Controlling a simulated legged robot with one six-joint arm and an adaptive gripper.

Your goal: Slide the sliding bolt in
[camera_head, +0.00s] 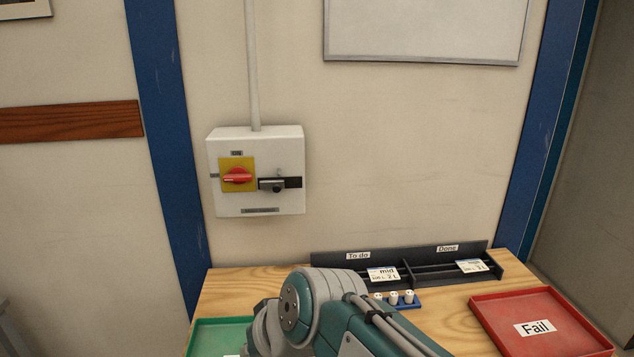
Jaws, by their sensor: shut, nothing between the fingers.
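The sliding bolt (272,187) is a small grey and dark piece with a round knob, on the front of a white switch box (255,205) on the wall. It sits on a black horizontal strip (294,182), just right of a red rotary handle (237,176) on a yellow plate (237,163). The red handle lies about horizontal. A short stretch of the black strip shows right of the bolt. Part of my arm shows at the bottom centre, well below the box; my gripper's fingers are not visible.
A wooden table (235,287) stands below the box. It bears a green tray (215,332), a red tray labelled Fail (497,312), a dark card rack (430,258) and a blue holder (402,304) with white pieces. A conduit (252,65) runs up from the box. Wall around the box is clear.

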